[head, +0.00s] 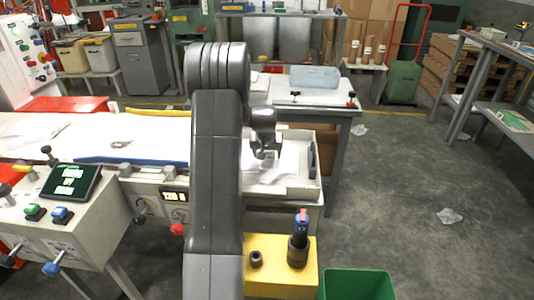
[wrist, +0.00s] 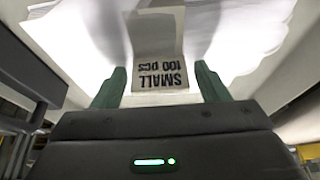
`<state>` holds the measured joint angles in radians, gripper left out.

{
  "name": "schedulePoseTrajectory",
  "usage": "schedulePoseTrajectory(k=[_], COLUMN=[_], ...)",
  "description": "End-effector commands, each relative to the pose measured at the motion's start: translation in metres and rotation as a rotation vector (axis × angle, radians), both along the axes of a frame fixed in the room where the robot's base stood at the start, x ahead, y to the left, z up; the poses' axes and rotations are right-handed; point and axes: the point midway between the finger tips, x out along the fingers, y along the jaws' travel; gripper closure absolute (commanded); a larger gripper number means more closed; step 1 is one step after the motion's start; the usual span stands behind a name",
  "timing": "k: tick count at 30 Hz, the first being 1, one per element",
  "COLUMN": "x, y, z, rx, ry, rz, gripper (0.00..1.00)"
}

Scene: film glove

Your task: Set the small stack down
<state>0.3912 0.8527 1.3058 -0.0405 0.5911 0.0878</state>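The small stack (wrist: 95,30) is a white, sheet-like bundle with a pale paper band marked "SMALL 100 pcs" (wrist: 160,72), upside down in the wrist view. My gripper (wrist: 160,75) has its two green fingers apart, one on each side of the band. The band's lower end lies between them, with a narrow gap at the right finger. I cannot tell whether the fingers press on the stack. In the head view my gripper (head: 267,155) points down low over a shallow white tray (head: 304,192), with white material just below it. My arm hides part of this area.
A long bench (head: 40,135) with white sheet and a blue bar lies left of my arm. A grey table (head: 335,104) with a pale blue bundle (head: 315,77) stands behind. A yellow block (head: 279,282) and a green bin (head: 357,284) are in front. Floor to the right is mostly clear.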

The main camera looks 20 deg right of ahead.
Motion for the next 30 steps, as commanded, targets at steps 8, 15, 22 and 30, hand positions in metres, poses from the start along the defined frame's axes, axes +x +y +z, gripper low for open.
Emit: schedulePoseTrajectory(k=[8, 15, 22, 30], x=[0.000, -0.005, -0.022, -0.037], y=[0.000, 0.003, 0.011, 0.018], z=[0.001, 0.022, 0.066, 0.105], rx=[0.000, -0.001, -0.002, -0.001], ry=[0.000, -0.003, -0.005, -0.002], rz=[0.000, 0.000, 0.000, 0.000], gripper=[0.28, 0.28, 0.28, 0.28])
